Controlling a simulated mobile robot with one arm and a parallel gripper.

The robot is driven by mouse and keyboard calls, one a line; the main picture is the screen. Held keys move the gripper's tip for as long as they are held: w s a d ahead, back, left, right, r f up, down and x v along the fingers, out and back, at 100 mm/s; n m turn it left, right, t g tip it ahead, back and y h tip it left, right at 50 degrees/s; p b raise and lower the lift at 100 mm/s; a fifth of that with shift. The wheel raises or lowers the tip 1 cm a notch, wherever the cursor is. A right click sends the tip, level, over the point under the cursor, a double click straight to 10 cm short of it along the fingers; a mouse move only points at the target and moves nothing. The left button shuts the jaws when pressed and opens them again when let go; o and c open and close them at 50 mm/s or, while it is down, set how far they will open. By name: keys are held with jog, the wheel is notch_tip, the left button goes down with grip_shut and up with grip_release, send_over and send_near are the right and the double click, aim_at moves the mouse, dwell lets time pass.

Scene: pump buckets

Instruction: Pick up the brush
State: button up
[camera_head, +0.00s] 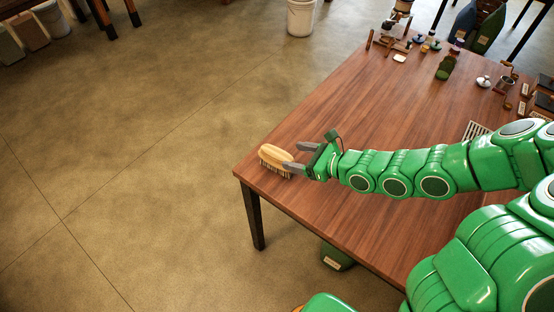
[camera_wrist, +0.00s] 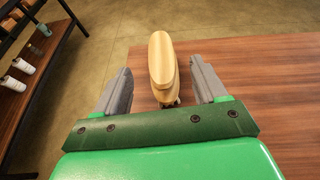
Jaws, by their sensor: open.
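The brush (camera_head: 274,157) has a pale wooden back and dark bristles. It sits at the near left corner of the brown table (camera_head: 330,120), bristles down. In the wrist view the brush (camera_wrist: 161,62) shows its wooden back, with its length pointing away from me. My gripper (camera_head: 298,157) is open at the brush's right side. In the wrist view my gripper (camera_wrist: 160,85) has one grey finger on each side of the brush's near end, with gaps on both sides. The bristles are mostly hidden in the wrist view.
The brush lies close to the table's left edge. Jars, small tools and a dark green object (camera_head: 445,68) stand toward the table's far end. A white bucket (camera_head: 300,17) stands on the floor beyond. The table's middle is clear.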

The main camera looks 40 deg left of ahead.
aim_at(280, 154)
jog(key=shift+f+x, duration=0.15)
jog(key=shift+x, duration=1.85)
jog(key=shift+f+x, duration=0.15)
jog(key=shift+x, duration=1.85)
jog(key=shift+d, duration=0.15)
jog(key=c, duration=1)
jog(key=shift+c, duration=0.2)
